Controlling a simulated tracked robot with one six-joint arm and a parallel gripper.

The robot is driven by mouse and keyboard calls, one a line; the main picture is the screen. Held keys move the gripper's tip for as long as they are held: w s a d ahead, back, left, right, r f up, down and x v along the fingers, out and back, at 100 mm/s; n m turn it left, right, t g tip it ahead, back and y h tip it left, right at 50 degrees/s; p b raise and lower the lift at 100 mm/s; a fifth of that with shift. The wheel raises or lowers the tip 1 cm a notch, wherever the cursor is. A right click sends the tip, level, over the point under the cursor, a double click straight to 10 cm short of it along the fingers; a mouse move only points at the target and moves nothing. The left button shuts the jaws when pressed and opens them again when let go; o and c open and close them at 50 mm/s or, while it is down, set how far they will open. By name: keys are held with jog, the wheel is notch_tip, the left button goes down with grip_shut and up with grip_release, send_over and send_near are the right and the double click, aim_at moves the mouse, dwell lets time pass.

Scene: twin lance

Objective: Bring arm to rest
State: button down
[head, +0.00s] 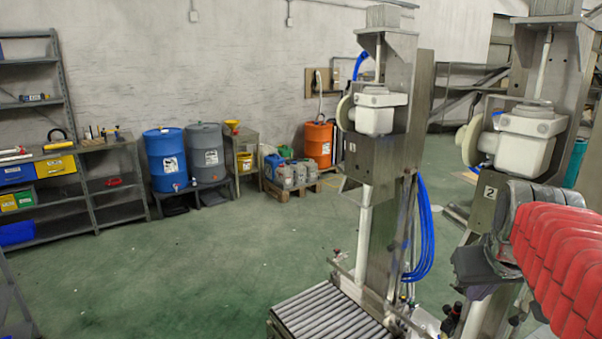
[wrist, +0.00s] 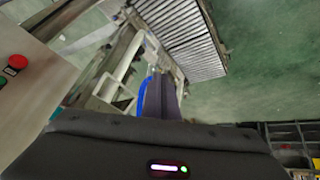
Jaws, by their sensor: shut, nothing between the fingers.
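My arm, with its red ribbed cover, comes in from the right edge of the head view and ends in dark grey parts in front of the second lance stand (head: 538,125). In the wrist view, my gripper (wrist: 168,97) shows as a narrow dark shape beyond the dark wrist housing. It is shut and holds nothing. The fingertips are hard to make out in the head view. The first lance stand (head: 388,190) stands left of the arm, with a gap between them.
A roller conveyor (head: 325,315) lies at the first stand's foot and shows in the wrist view (wrist: 185,35). Blue hoses (head: 422,235) hang beside that stand. A panel with a red button (wrist: 17,64) is at left in the wrist view. Green floor (head: 200,270) is open at left.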

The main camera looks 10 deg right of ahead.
jog(key=s+a+f+n+y, duration=0.1)
jog(key=s+a+f, duration=0.2)
jog(key=a, duration=0.4)
jog(key=s+a+f+y, duration=0.1)
jog(key=s+a+f, duration=0.2)
jog(key=a, duration=0.4)
jog(key=s+a+f+n+y, duration=0.1)
jog(key=s+a+f, duration=0.1)
jog(key=a, duration=0.5)
jog(key=shift+s+a+f+n, duration=0.15)
jog(key=shift+s+f+n, duration=0.15)
jog(key=shift+s+f, duration=0.15)
